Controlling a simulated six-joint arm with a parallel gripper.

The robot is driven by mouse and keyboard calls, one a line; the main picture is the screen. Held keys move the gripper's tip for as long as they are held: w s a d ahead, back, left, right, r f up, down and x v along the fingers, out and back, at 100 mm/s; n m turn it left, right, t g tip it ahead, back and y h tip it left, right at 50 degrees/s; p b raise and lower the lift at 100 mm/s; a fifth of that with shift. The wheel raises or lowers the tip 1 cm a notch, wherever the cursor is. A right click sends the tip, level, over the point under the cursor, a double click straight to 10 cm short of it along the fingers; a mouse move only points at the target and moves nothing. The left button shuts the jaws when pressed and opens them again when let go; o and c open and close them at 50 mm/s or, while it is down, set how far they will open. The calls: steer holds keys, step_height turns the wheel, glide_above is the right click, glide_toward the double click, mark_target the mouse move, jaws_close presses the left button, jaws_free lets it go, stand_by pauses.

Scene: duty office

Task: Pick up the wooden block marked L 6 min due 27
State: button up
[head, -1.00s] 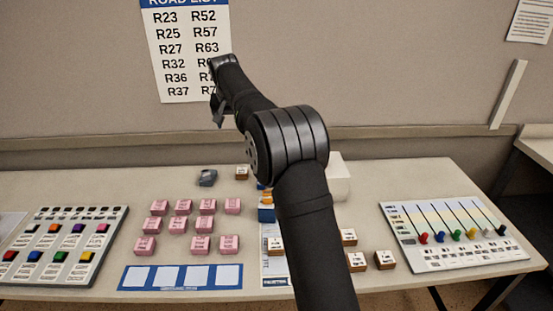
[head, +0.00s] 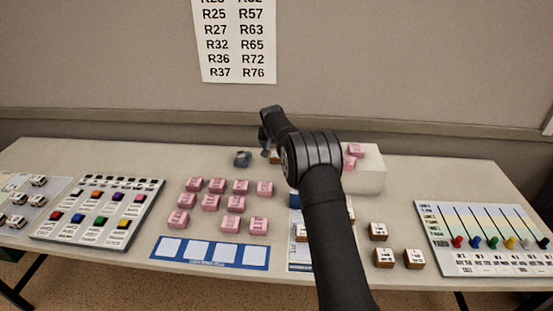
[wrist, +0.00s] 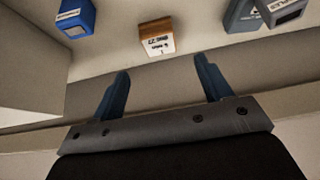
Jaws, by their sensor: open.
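A wooden block (wrist: 157,38) with a white label lies between my fingertips' directions in the wrist view, just beyond them. The label is upside down and seems to end in 27; the rest is too small to read. In the head view a brown block (head: 275,157) shows partly behind my arm at the back of the table. My gripper (wrist: 162,66) is open and empty, its two fingers apart and not touching the block. In the head view my gripper (head: 265,139) is above the table's back edge, beside that block.
A grey object (head: 242,158) stands left of the back block, and a blue object (wrist: 75,18) is on its other side. A white box (head: 362,182) bears pink blocks. Several pink blocks (head: 240,187) stand mid-table. Other wooden blocks (head: 378,231) stand at front right.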

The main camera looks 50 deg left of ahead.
steer(key=shift+x, duration=4.2)
steer(key=shift+s+d+f, duration=0.1)
steer(key=c, duration=1.1)
